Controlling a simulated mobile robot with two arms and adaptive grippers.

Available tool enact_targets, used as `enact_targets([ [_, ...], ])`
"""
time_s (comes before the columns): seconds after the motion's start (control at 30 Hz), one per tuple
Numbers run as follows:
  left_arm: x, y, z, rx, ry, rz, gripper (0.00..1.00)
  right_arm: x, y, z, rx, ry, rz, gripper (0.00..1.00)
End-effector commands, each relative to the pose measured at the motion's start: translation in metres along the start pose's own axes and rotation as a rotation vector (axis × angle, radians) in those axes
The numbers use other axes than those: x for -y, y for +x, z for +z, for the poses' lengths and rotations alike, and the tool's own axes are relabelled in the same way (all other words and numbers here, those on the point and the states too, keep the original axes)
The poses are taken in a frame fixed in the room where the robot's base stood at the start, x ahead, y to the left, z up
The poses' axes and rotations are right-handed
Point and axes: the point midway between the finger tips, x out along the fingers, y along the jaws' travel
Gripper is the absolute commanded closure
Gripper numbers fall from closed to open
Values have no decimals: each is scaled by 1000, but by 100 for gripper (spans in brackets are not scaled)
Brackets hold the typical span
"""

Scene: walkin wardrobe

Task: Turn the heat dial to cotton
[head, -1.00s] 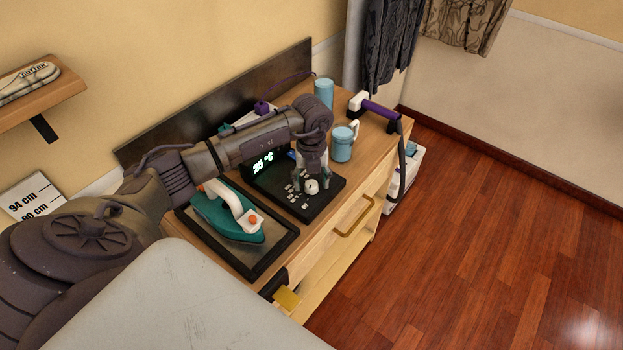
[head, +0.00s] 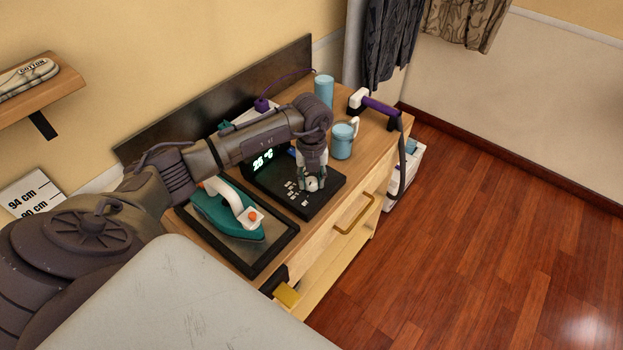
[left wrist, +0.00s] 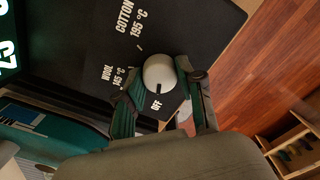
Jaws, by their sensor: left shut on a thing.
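The heat dial (left wrist: 159,71) is a round white knob on a black control panel (left wrist: 85,35). Its black pointer mark faces the OFF label (left wrist: 157,104) in the left wrist view. The WOOL label (left wrist: 108,73) and the COTTON label (left wrist: 126,17) are printed further around the panel. My left gripper (head: 312,184) is lowered over the panel and shut on the dial, with one finger on each side of it. In the head view the dial (head: 313,184) is partly hidden by the fingers. A lit display (head: 264,160) reads about 25 °C. My right gripper is not in view.
A teal iron (head: 228,212) stands on a dark-edged tray left of the panel. A blue mug (head: 342,141), a blue cylinder (head: 324,90) and a purple-handled tool (head: 378,107) are behind and right. The wooden cabinet has a drawer handle (head: 354,214) in front.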

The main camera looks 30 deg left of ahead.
Motion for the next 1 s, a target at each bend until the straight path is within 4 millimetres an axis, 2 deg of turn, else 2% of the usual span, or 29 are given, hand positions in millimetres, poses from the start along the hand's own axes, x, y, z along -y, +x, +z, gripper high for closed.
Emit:
enact_targets([
  [0.37, 0, 2, 2, 4, 233, 0, 97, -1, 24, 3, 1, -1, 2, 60],
  [1.0, 1, 2, 2, 6, 841, -1, 97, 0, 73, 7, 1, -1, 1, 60],
])
